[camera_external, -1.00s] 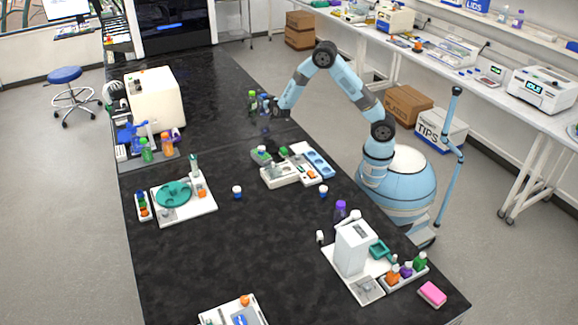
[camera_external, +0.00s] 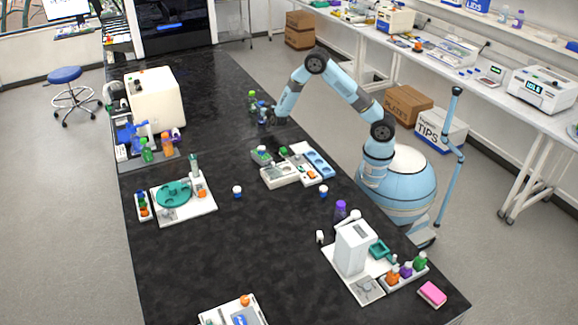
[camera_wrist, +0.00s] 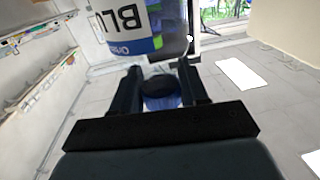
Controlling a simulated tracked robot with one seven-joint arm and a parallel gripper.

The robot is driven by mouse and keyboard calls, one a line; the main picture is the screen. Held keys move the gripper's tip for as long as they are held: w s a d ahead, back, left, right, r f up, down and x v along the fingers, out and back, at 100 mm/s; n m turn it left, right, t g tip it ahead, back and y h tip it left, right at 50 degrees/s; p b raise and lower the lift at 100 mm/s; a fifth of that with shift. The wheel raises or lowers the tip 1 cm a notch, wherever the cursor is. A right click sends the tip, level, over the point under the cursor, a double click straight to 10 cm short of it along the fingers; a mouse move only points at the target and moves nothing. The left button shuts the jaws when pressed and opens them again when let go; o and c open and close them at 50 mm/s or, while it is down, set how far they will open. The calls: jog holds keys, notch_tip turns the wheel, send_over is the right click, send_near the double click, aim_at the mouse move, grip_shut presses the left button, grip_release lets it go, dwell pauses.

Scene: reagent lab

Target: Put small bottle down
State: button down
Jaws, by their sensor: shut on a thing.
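My gripper (camera_external: 266,119) is low over the dark bench, beside a small group of bottles with a green-capped one (camera_external: 252,97) at the left. In the wrist view my gripper (camera_wrist: 160,82) has its two fingers on either side of a small dark and blue bottle (camera_wrist: 162,92), seen end-on.
A white tray with sample holders (camera_external: 282,176) lies on the bench in front of my gripper. Two small white-and-blue bottles (camera_external: 237,191) (camera_external: 324,191) stand nearby. A white box machine (camera_external: 155,97) stands at the left edge. The bench's middle (camera_external: 240,240) is clear.

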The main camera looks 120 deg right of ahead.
jog(key=c, duration=0.6)
grip_release()
jog(key=shift+r, duration=0.15)
